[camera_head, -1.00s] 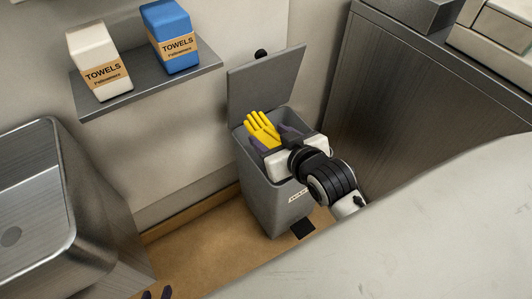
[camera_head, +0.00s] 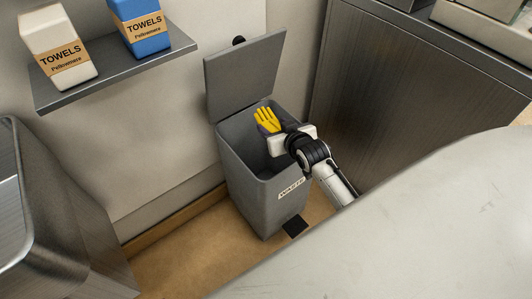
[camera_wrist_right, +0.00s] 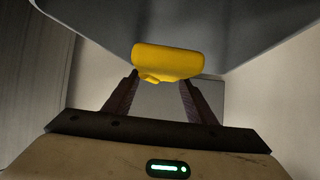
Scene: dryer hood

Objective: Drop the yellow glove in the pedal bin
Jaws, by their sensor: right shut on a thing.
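The yellow glove (camera_head: 267,118) is upright, fingers up, in my right gripper (camera_head: 276,127), which is shut on it. In the right wrist view the glove (camera_wrist_right: 167,60) shows at the tips of the dark fingers. The grey pedal bin (camera_head: 263,205), marked WASTE, stands on the floor with its lid (camera_head: 245,75) raised. In the head view the glove and gripper overlap the back right part of the bin's opening; their height above the rim is hard to tell. The visible inside of the bin looks empty. My left gripper is not in view.
A wall shelf (camera_head: 115,82) at the upper left holds a white towel pack (camera_head: 58,48) and a blue towel pack (camera_head: 141,26). A metal cabinet (camera_head: 400,90) stands close on the bin's right. A metal basin (camera_head: 60,215) is at the left. A black pedal (camera_head: 295,226) sits at the bin's foot.

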